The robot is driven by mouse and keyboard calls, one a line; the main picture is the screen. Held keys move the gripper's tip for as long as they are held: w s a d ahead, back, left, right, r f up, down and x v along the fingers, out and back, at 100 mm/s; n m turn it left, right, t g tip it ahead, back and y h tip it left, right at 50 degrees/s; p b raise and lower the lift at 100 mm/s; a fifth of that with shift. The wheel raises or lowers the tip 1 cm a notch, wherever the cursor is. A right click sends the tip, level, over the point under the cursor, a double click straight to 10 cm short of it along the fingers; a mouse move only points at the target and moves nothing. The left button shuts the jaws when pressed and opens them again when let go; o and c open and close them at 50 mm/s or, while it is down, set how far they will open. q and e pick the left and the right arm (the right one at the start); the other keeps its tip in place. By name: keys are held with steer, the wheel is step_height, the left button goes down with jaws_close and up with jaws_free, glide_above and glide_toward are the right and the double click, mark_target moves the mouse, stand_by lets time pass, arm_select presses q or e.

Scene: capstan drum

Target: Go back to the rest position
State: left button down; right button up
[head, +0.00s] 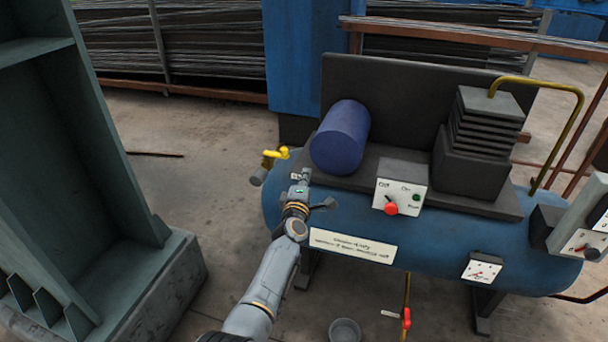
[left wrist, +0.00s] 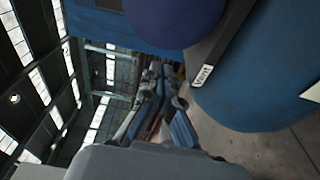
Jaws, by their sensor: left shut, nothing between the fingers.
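My left arm reaches up from the bottom of the head view. Its gripper (head: 300,177) is at the left end of a blue compressor tank (head: 290,207), close to a yellow-handled valve (head: 277,153). The gripper is shut and holds nothing. I cannot tell whether it touches the valve or the tank. In the left wrist view the gripper fingers (left wrist: 155,88) point away from the camera, beside the blue tank (left wrist: 250,92) and a "Vent" label (left wrist: 203,75). My right gripper is not in view.
On the tank sit a blue cylinder (head: 341,137), a dark finned block (head: 477,150) and a switch box (head: 400,188) with a red knob. A green steel frame (head: 75,150) stands left. A grey bucket (head: 345,331) is on the floor below. Floor between frame and tank is largely clear.

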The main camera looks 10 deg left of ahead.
arm_select(q)
steer(key=shift+f, duration=0.1)
stand_by(0.3)
steer(key=s+a+f+m+g+h, duration=0.1)
steer(key=s+f+m+g, duration=0.4)
steer(key=s+f, duration=0.8)
steer(key=s+a+f+m+g+h, duration=0.1)
steer(key=s+a+f+m+g, duration=0.15)
steer(key=s+f+m, duration=0.8)
steer(key=s+a+f+m+g+y, duration=0.1)
steer(key=s+a+f+g, duration=0.3)
steer(key=s, duration=0.7)
steer(key=s+f+m+g, duration=0.2)
steer(key=s+f, duration=0.5)
steer(key=s, duration=0.3)
steer(key=s+a+f+m+g+y, duration=0.1)
steer(key=s+a+f+g, duration=0.3)
steer(key=s, duration=0.7)
steer(key=s+a+p, duration=0.1)
steer(key=s+p, duration=1.4)
steer(key=shift+s+a, duration=0.15)
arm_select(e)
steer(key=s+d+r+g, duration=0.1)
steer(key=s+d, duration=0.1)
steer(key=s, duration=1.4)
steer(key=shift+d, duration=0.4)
